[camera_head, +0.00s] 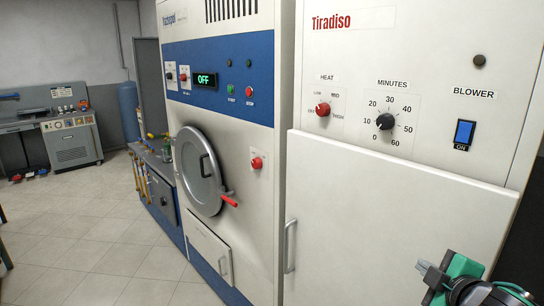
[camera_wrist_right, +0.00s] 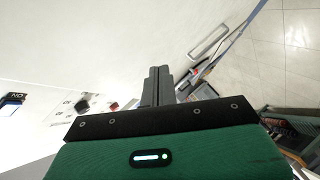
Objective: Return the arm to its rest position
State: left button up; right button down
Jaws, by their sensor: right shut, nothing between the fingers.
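My right gripper (camera_head: 424,270) is at the lower right of the head view, in front of the white Tiradiso machine's door (camera_head: 390,225). In the right wrist view its two dark fingers (camera_wrist_right: 158,75) lie together, with nothing between them. The gripper appears apart from the machine front. My left gripper is not in view.
The white machine carries a red heat knob (camera_head: 323,109), a black minutes knob (camera_head: 384,122) and a blue blower switch (camera_head: 464,133). Its door handle (camera_head: 290,246) sticks out. The neighbouring machine has a round door (camera_head: 198,171). Tiled floor (camera_head: 95,235) at left is clear.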

jog(key=s+a+f+m+g, duration=0.25)
jog(key=s+f, duration=0.25)
jog(key=f, duration=0.5)
jog(key=s+a+f+m+g, duration=0.25)
jog(key=s+f, duration=0.25)
jog(key=f, duration=0.5)
jog(key=s+a+f+m+g, duration=0.4)
jog(key=s+f+m+g, duration=0.15)
jog(key=s+f, duration=0.75)
notch_tip(320, 180, down, 28)
jog(key=s, duration=0.2)
jog(key=s+d+f+g, duration=0.2)
jog(key=s+d+f, duration=0.1)
jog(key=s+f, duration=1.6)
notch_tip(320, 180, down, 2)
jog(key=shift+s+d+f, duration=0.1)
jog(key=shift+s+d, duration=0.1)
jog(key=shift+s, duration=0.1)
